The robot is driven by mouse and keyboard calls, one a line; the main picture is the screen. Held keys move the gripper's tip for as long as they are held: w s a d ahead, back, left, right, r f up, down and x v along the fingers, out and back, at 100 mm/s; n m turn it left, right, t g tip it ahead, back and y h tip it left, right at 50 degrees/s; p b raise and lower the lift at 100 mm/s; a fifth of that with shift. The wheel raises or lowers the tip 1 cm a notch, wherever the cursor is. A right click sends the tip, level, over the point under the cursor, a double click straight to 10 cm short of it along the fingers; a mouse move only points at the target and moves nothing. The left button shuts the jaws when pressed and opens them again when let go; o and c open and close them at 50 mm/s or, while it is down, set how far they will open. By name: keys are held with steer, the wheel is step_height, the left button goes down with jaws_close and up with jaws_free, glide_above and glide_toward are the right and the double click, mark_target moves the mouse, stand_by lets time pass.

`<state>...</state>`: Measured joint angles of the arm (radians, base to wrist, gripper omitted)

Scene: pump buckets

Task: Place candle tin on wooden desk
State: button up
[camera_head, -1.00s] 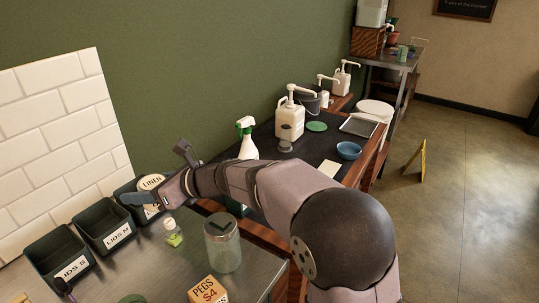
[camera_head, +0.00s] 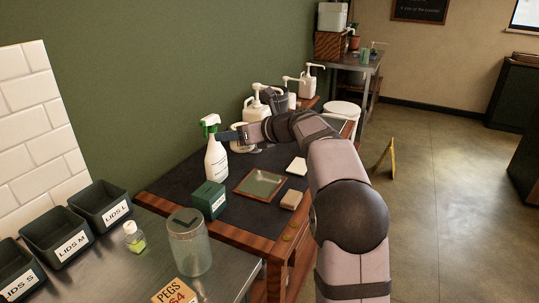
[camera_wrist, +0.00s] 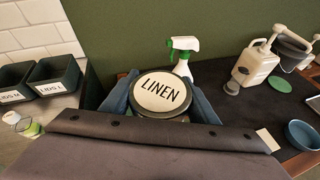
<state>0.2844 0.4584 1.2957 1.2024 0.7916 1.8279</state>
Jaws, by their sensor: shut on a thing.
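The candle tin is a round tin with a cream lid marked LINEN (camera_wrist: 162,92). My gripper (camera_wrist: 158,98) is shut on it, with one blue finger on each side. In the head view my gripper (camera_head: 233,137) is above the back part of the wooden desk, to the right of the spray bottle, and the tin (camera_head: 244,139) is partly hidden by the arm. The wooden desk (camera_head: 225,236) has a brown wood edge and a dark mat on top. The gap between tin and desk is hard to tell.
A spray bottle (camera_head: 215,157) stands close to my gripper. A green box (camera_head: 208,199), a green tray (camera_head: 260,184), a small tan block (camera_head: 291,199) and a white card (camera_head: 297,166) are on the mat. White pump bottles (camera_head: 258,101) stand behind. A glass jar (camera_head: 188,246) is on the steel counter.

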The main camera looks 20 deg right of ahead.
glide_above(240, 212)
step_height(240, 212, down, 14)
steer(key=shift+f, duration=5.85)
steer(key=shift+f, duration=0.15)
steer(key=o, duration=1.1)
steer(key=shift+o, duration=0.2)
steer(key=shift+r, duration=0.25)
steer(key=b+v, duration=0.1)
steer(key=v, duration=1)
steer(key=shift+s, duration=0.1)
steer(key=shift+s+d+r, duration=0.15)
steer(key=shift+s+d, duration=0.05)
steer(key=shift+s, duration=0.15)
